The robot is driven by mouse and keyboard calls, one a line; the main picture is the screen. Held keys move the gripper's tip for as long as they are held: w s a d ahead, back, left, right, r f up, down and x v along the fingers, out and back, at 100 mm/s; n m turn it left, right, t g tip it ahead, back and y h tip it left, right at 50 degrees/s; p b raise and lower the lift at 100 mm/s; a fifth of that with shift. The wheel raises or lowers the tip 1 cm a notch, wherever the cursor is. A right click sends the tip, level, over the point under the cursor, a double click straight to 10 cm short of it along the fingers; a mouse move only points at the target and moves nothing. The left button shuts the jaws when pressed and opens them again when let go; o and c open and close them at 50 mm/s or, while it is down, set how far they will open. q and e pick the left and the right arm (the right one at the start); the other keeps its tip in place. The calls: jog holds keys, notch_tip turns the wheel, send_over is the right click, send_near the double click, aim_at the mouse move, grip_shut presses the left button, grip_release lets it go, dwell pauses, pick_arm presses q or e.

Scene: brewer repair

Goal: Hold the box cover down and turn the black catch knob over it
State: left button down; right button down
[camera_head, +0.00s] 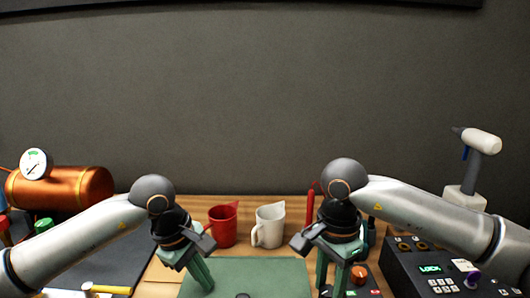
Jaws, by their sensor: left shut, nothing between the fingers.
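A flat green panel (262,272) lies at the bottom middle; I cannot tell if it is the box cover or a mat. A small dark piece (243,295) shows on it at the bottom edge, cut off by the frame; I cannot tell if it is the black catch knob. My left gripper (206,284) is shut and empty, pointing down over the panel's left part. My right gripper (333,284) points down just right of the panel, its green fingers apart with nothing seen between them. Its fingertips are near the bottom edge of the view.
A red cup (222,226) and a white cup (269,227) stand behind the panel. A copper tank (62,189) with a gauge is at the left. A black control box (430,262) with a lit display is at the right. A yellow-handled tool (108,289) lies at the lower left.

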jog(key=m, duration=0.7)
jog(key=shift+c, duration=2.2)
grip_release()
jog(key=shift+r, duration=0.1)
jog(key=shift+r, duration=1.5)
jog(key=shift+n, duration=0.5)
jog(key=shift+r, duration=0.1)
